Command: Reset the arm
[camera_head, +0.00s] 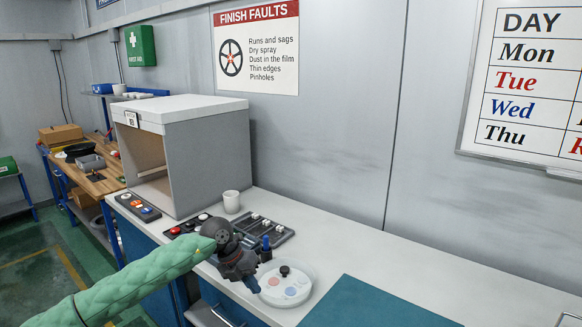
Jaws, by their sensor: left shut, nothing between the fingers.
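My left arm, in a green padded sleeve, reaches in from the lower left. My dark left gripper (253,286) is shut and empty, pointing down over the front edge of the white counter (395,256), just left of a round white dish (297,294). The dish has coloured round spots and a black knob (284,271). A small blue upright piece (266,248) stands just behind the gripper; its base is partly hidden. My right gripper is not in view.
A dark tray (281,238) with small white pieces lies behind the gripper, near a white cup (231,202). A grey open-fronted box (208,160) stands at the counter's left. A teal mat (375,305) lies at right. The counter's back right is clear.

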